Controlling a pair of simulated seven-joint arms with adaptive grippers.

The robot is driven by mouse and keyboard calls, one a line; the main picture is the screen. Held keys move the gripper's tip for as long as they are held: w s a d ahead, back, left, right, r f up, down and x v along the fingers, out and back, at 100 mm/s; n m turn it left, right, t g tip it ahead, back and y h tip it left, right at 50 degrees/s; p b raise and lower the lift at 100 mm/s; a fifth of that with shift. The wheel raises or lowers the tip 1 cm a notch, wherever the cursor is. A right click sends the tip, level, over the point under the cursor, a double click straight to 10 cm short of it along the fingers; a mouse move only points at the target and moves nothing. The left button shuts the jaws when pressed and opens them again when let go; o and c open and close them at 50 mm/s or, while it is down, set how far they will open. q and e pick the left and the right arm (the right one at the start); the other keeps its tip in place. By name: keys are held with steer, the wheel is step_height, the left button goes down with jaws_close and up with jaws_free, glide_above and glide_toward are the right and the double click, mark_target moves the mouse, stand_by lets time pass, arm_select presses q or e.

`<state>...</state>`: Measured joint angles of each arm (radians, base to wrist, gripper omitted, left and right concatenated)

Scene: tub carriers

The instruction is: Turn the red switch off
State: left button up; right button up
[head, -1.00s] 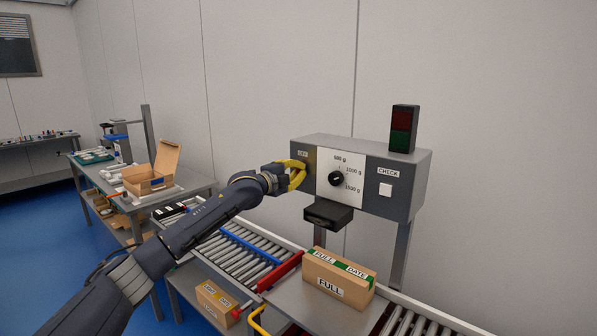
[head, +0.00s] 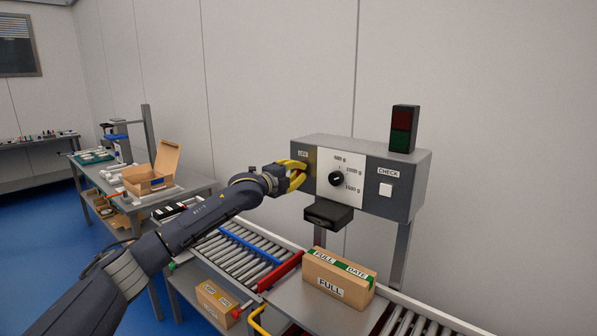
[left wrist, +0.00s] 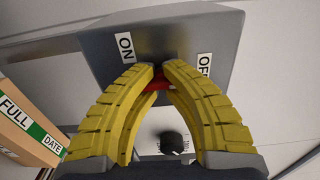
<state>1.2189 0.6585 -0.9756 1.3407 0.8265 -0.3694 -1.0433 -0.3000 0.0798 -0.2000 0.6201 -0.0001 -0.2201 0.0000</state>
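The red switch (left wrist: 160,82) shows in the left wrist view, on the grey end face of the control box (left wrist: 95,50), between the ON label (left wrist: 125,47) and the OFF label (left wrist: 204,65). My left gripper (left wrist: 161,70) has its yellow fingertips drawn close together around the red switch, which is partly hidden behind them. In the head view my left gripper (head: 303,174) is at the left end of the control box (head: 405,180), and the switch is hidden there. My right gripper is not in view.
The box front has a black dial (head: 336,179) and a white CHECK button (head: 385,190). A red and green lamp (head: 403,129) stands on top. Below are a black box (head: 328,213), a FULL carton (head: 340,279) and a roller conveyor (head: 235,254). A table (head: 195,187) stands at left.

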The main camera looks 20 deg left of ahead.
arm_select(q)
steer(key=o, duration=1)
steer(key=shift+d+r, duration=0.3)
steer(key=shift+d, duration=0.2)
steer(key=o, duration=0.4)
steer(key=shift+s+d, duration=0.15)
steer(key=shift+d, duration=0.05)
steer(key=shift+o, duration=0.2)
steer(key=shift+a+f, duration=0.1)
steer(key=shift+a, duration=0.25)
steer(key=shift+s+a+f, duration=0.1)
steer(key=shift+s+a, duration=0.2)
steer(key=shift+s, duration=0.05)
steer(key=v, duration=1.1)
steer(key=shift+d, duration=0.1)
